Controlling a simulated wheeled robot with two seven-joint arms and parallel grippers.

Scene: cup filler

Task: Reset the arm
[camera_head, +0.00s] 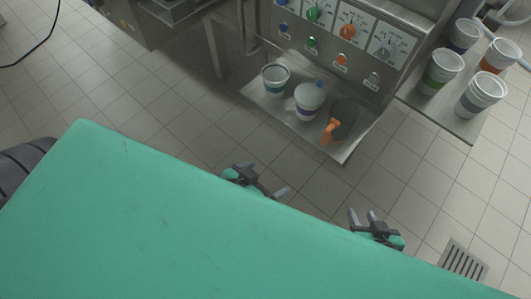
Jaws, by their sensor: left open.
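My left gripper (263,180) is in the head view just beyond the far edge of my green body. Its fingers are spread and nothing is between them. My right gripper (363,216) is further right, also beyond that edge. Its two fingers stand apart with a narrow gap and hold nothing visible. Both grippers are apart from the cup filler (365,25) and its tray (262,98). Most of both arms is hidden behind the green body.
A teal-banded cup (275,81), a purple-banded cup (308,101) and a dark jug with an orange handle (331,131) stand on the tray. Several stacked cups (441,72) stand on a right side shelf (450,119). Tiled floor (175,110) is clear left of the filler.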

